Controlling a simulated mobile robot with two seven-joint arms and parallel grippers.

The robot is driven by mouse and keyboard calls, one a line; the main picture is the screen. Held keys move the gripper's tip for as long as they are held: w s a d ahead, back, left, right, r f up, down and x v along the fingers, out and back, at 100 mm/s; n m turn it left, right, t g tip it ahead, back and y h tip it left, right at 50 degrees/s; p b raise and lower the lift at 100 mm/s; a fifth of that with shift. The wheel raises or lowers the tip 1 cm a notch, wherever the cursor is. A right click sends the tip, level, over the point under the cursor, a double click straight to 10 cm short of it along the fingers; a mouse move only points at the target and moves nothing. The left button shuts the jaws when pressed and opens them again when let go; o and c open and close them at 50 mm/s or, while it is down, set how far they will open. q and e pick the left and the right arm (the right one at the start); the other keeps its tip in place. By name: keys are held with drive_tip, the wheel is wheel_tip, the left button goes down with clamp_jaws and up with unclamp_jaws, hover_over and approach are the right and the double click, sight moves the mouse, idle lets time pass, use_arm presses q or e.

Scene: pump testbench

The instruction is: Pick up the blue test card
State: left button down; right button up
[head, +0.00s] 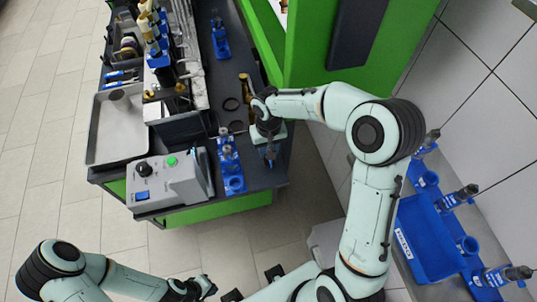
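I cannot surely pick out the blue test card. A small flat blue rectangle (142,195) shows on the grey control box (172,181) at the bench's front left; I cannot tell whether it is a card or part of the box. My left gripper (205,288) is low at the bottom edge, well apart from the bench, and partly cut off; its finger gap is unclear. My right gripper (270,155) points down over the bench's right front, right of the blue holders. Its fingers are too small and dark to read.
A grey tray (103,145) lies at the dark bench's left, with a black partition (183,131) beside it. Blue holders (231,172) stand right of the control box. A green cabinet (300,60) rises behind. At right, a blue bin (423,244) and more blue holders stand on a side surface.

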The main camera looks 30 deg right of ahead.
clamp_jaws()
drive_tip(key=shift+r, duration=0.15)
